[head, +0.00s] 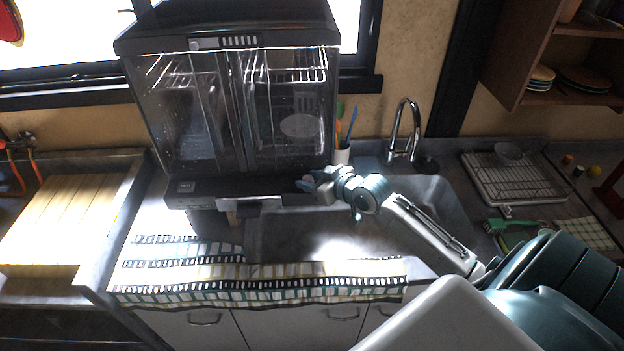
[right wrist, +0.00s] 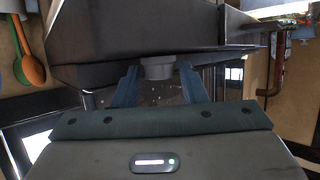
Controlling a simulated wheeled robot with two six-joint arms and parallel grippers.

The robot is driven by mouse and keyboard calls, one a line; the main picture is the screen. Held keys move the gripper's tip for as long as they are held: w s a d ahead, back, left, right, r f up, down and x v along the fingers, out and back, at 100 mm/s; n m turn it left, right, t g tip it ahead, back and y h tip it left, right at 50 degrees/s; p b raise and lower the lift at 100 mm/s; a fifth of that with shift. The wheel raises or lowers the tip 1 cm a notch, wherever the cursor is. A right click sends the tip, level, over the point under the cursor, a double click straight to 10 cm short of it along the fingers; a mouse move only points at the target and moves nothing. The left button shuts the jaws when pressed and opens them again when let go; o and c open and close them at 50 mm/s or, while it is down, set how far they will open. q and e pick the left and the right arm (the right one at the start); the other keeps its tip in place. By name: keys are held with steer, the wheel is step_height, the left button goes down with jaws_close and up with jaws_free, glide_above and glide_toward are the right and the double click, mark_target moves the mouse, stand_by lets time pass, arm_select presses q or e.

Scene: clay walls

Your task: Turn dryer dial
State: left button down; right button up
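The dryer (head: 235,110) is a dark cabinet with clear doors, standing at the back of the counter beside the sink, with dishes inside. Its dial is a small grey round knob (right wrist: 158,68) on the dark front panel in the right wrist view. My right gripper (head: 306,184) reaches in from the right to the right end of the dryer's lower front panel. In the right wrist view its two blue-grey fingers (right wrist: 159,84) are apart, one on each side of the dial, with a narrow gap visible at each side. My left gripper is not in view.
A sink with a tall faucet (head: 403,130) lies to the right. A cup with utensils (head: 342,154) stands beside the dryer, close to my right gripper. A dish rack (head: 512,180) is further right. A patterned towel (head: 260,285) covers the counter's front edge.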

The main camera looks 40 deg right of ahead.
steer(key=c, duration=0.6)
steer(key=shift+c, duration=0.2)
